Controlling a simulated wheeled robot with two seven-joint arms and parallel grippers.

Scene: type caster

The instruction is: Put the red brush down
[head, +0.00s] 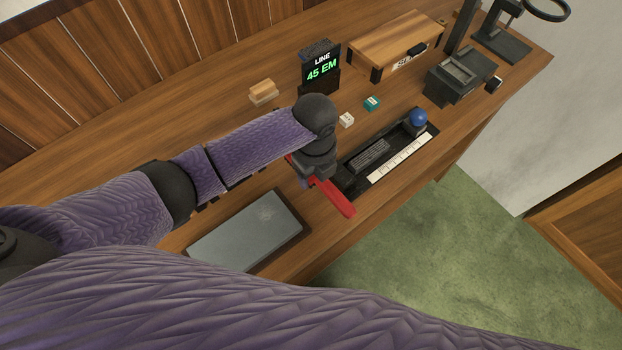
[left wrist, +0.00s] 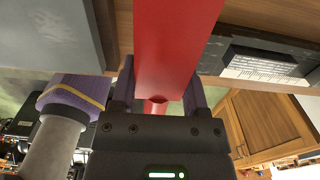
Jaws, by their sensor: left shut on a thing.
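The red brush (head: 333,197) is held in my left gripper (head: 308,178), above the front part of the wooden desk between the grey slab and the black tray. Its red end sticks out toward the desk's front edge. In the left wrist view the red brush (left wrist: 175,45) fills the space between the two fingers of my left gripper (left wrist: 158,92), which is shut on it. Most of the left gripper is hidden by the wrist in the head view, and I cannot tell whether the brush touches the desk. My right gripper is not in view.
A grey slab (head: 247,232) lies left of the brush. A black tray (head: 350,184) with a white ruled strip (head: 400,158) and blue knob (head: 418,117) lies right. Behind stand a lit sign (head: 321,70), small blocks (head: 346,120) and a wooden box (head: 393,42). The desk's back left is clear.

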